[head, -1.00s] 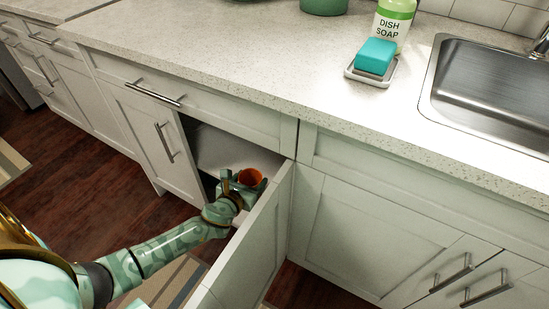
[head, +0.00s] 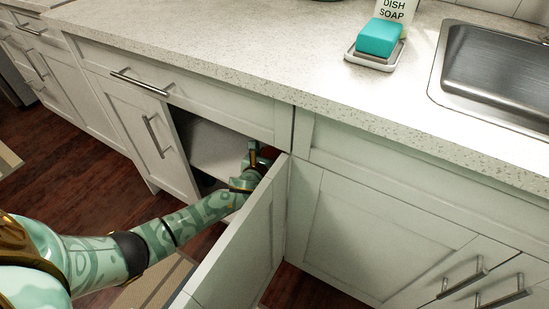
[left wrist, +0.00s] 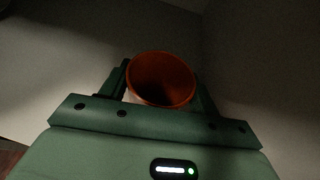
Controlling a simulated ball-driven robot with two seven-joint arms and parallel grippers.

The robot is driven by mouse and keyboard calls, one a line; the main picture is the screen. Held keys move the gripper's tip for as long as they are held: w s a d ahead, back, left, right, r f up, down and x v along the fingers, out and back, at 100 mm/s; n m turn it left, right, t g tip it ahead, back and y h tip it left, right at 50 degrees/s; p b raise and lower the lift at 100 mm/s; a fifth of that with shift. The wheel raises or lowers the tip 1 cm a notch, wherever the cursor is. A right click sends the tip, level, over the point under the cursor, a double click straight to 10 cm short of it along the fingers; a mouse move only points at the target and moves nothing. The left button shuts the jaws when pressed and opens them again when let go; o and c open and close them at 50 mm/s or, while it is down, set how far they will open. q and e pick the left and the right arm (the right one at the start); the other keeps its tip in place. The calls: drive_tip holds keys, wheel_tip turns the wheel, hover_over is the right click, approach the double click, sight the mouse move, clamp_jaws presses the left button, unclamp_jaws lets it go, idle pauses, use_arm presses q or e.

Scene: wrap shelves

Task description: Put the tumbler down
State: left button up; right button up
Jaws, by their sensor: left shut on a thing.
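The orange tumbler (left wrist: 161,80) is between the two fingers of my left gripper (left wrist: 163,92) in the left wrist view, its open rim facing the camera. The gripper is shut on it. In the head view my left gripper (head: 254,160) reaches into the open lower cabinet, above its pale shelf (head: 212,148). The tumbler is mostly hidden there behind the gripper and the cabinet door. I cannot tell whether its base touches the shelf. My right gripper is not in view.
The open cabinet door (head: 245,245) stands close to the right of my left arm. The other door (head: 150,135) is shut. On the counter (head: 230,45) are a teal sponge (head: 379,38) on a dish, a dish soap bottle (head: 397,8) and a sink (head: 495,75).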

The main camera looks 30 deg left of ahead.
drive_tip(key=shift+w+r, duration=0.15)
use_arm(q)
drive_tip(key=shift+f, duration=0.1)
drive_tip(key=o, duration=1)
drive_tip(key=shift+c, duration=0.2)
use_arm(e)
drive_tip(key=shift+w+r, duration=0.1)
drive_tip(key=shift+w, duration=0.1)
use_arm(q)
drive_tip(key=p+v, duration=0.6)
drive_tip(key=v, duration=0.6)
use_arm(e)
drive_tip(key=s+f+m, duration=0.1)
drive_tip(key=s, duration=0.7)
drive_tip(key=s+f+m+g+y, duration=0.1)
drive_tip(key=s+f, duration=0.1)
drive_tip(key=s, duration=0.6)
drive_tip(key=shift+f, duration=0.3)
